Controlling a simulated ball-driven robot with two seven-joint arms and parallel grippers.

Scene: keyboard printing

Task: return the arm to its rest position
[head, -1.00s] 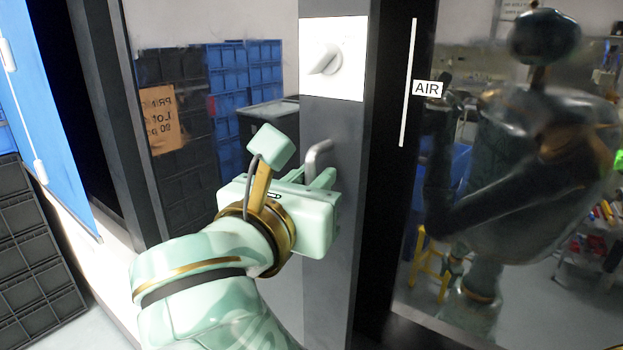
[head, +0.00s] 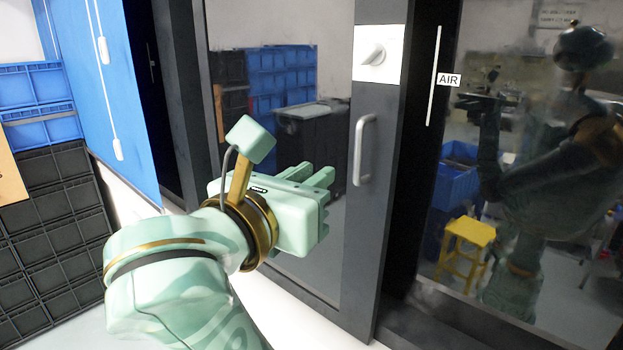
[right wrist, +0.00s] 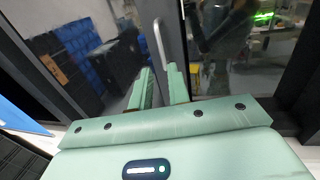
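My right gripper (head: 318,174) reaches in from the lower left, its mint-green fingers open and empty. It is left of the grey bar handle (head: 364,150) on the dark door frame, with a visible gap between them. In the right wrist view, the two fingers (right wrist: 161,84) stand apart with nothing between them, and the handle (right wrist: 160,44) shows beyond their tips. My left gripper is not in view; only a dim reflection of my body shows in the glass at right.
A white panel with a knob (head: 380,54) is above the handle. A label reading AIR (head: 448,80) is on the glass to its right. Black crates (head: 55,220) and blue crates (head: 35,88) are stacked at left beside a blue panel (head: 128,90). White floor shows below my arm.

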